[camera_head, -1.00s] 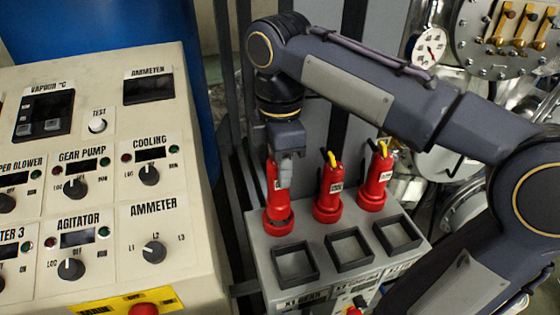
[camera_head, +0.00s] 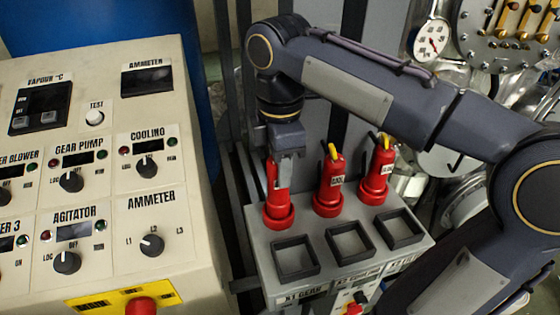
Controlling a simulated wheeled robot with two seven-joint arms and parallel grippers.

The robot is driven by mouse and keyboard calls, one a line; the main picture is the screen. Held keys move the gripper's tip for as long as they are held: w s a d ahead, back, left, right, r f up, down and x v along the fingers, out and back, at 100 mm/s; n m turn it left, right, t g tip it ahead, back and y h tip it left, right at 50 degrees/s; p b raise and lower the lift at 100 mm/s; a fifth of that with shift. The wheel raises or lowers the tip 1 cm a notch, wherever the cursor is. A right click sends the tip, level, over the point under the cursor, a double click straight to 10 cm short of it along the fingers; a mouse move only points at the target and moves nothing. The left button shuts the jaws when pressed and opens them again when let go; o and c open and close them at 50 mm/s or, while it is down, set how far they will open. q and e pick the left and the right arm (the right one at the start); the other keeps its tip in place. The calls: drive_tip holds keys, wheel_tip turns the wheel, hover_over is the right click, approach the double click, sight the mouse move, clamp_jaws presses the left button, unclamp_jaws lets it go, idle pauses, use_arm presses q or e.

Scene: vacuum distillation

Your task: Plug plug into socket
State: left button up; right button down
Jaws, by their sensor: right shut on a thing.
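Three red plugs stand in a row at the back of a grey socket box (camera_head: 321,270). My right gripper (camera_head: 280,162) points down and is shut on the left red plug (camera_head: 279,204), which is upright; whether its base is seated or slightly raised I cannot tell. The middle red plug (camera_head: 328,190) and the right red plug (camera_head: 376,177) stand beside it, each with a yellow cable end on top. Three dark square frames lie in front of them: left (camera_head: 295,275), middle (camera_head: 350,259) and right (camera_head: 399,242). My left gripper is not in view.
A cream control panel (camera_head: 158,215) with knobs and labels fills the left side. A red button on a yellow plate (camera_head: 124,293) is at its lower edge. Pipes, a pressure gauge (camera_head: 432,39) and a flanged vessel stand at the back right. My right arm crosses above the box.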

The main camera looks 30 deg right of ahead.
drive_tip(key=shift+f+b, duration=0.75)
drive_tip(key=shift+f, duration=0.35)
drive_tip(key=c, duration=0.9)
unclamp_jaws()
drive_tip(key=shift+o, duration=0.2)
wheel_tip(320, 180, up, 8)
drive_tip(key=shift+f+p, duration=0.1)
drive_tip(key=shift+p, duration=0.25)
drive_tip(key=shift+s, duration=0.1)
